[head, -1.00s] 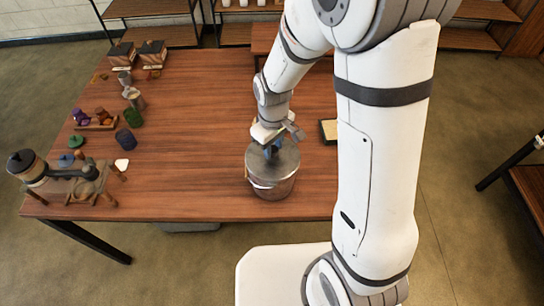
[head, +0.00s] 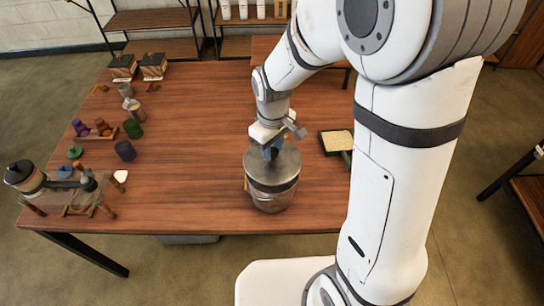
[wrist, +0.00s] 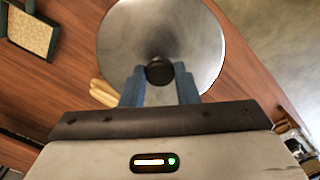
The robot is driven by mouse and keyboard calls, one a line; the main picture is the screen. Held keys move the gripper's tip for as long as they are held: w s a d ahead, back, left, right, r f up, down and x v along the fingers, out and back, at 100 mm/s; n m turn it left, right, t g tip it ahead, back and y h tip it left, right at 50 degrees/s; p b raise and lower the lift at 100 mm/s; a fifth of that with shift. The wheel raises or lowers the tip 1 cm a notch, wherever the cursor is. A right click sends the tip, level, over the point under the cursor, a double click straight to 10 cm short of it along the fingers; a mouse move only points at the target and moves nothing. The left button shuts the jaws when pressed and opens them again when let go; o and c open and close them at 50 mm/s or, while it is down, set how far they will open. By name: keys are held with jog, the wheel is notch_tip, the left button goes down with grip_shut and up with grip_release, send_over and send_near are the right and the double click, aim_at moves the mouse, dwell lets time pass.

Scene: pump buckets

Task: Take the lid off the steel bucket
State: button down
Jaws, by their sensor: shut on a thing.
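The steel bucket (head: 271,200) stands upright on the wooden table near its front edge. Its round steel lid (head: 274,168) is over it and looks raised a little above the rim; the head view barely shows the gap. My gripper (head: 270,153) is above the lid, its blue fingers shut on the dark knob. In the wrist view, the fingers (wrist: 160,74) pinch the knob (wrist: 159,71) from both sides, and the lid (wrist: 190,35) hides the bucket's opening. A pale wooden piece (wrist: 103,93) shows beside the lid.
A tray with pale grainy filling (head: 338,141) lies right of the bucket. Jars, coloured pots and a wooden stand with a dark-topped vessel (head: 22,175) are on the left of the table (head: 190,150). The table between them and the bucket is clear.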

aim_at(273, 151)
notch_tip(273, 151, up, 6)
jog(key=shift+r, duration=0.1)
notch_tip(273, 151, up, 5)
jog(key=p, duration=0.3)
dwell(0.9)
